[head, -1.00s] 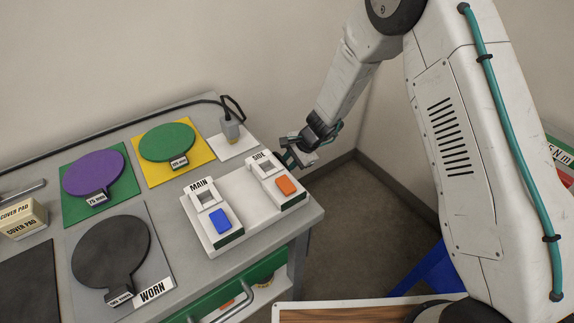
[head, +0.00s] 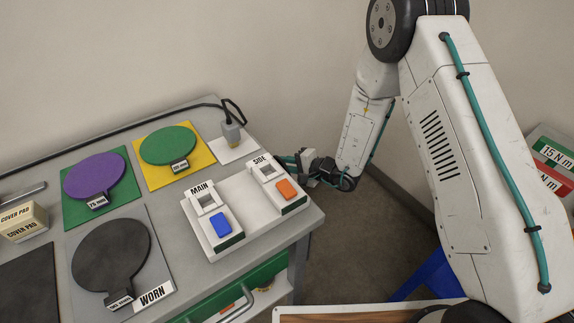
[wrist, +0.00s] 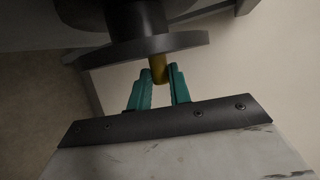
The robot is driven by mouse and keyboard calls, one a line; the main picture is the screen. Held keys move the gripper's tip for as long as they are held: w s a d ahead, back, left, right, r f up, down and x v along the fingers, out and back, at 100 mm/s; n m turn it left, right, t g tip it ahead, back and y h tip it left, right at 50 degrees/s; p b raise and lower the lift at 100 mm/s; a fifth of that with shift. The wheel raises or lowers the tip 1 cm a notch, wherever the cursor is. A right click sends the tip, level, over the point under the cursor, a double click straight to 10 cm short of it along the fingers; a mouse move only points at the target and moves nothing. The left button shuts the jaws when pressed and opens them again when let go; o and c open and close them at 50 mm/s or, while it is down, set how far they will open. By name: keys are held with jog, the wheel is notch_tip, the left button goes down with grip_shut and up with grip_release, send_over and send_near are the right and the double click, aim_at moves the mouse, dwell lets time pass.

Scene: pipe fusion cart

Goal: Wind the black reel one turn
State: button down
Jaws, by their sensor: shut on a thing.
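The black reel (wrist: 150,48) shows in the wrist view as a dark round disc with a thick hub above it. A brass-coloured peg (wrist: 158,68) sticks out from the disc near its rim. My gripper (wrist: 160,76) has its two teal fingers on either side of this peg and is shut on it. In the head view my gripper (head: 290,160) is at the right end of the cart, beside the SIDE switch. The reel is hidden there, behind the cart's end.
The grey cart top (head: 265,235) carries the MAIN and SIDE switch block (head: 238,197), a purple disc (head: 94,174), a green disc (head: 168,144) and a dark WORN disc (head: 110,250). A cable plug (head: 232,132) stands behind the switches. Walls are close behind.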

jog(key=shift+s+a+t+y, duration=0.1)
jog(key=shift+t+y, duration=0.4)
jog(key=shift+y, duration=0.1)
jog(key=shift+r+n, duration=0.1)
jog(key=shift+n, duration=0.2)
jog(key=c, duration=1.3)
grip_release()
jog(key=shift+a, duration=0.1)
jog(key=v, duration=0.8)
